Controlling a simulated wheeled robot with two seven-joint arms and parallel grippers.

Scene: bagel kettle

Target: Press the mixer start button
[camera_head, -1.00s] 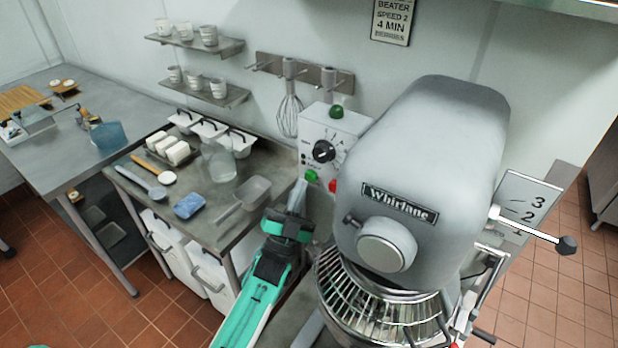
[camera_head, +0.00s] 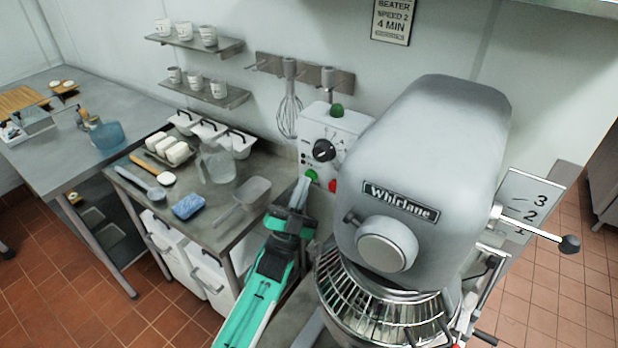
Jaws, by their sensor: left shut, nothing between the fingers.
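The mixer (camera_head: 430,140) is a large grey machine marked "Whirlane" at the right of the head view. Its pale control panel (camera_head: 345,127) stands to the left of its head, with a black dial (camera_head: 323,150), a green button (camera_head: 311,176) low on it and a red button (camera_head: 332,186) to the right of that. Another green knob (camera_head: 337,110) sits at the top of the panel. My left gripper (camera_head: 303,188) is shut and empty, its tips just below the low green button. I cannot tell whether they touch it. My right gripper is not in view.
A wire bowl guard (camera_head: 380,295) sits under the mixer head, and a speed lever (camera_head: 535,231) sticks out to the right. The steel side table (camera_head: 225,225) on the left holds a scoop (camera_head: 245,200), a blue sponge (camera_head: 188,206) and a clear jug (camera_head: 217,163).

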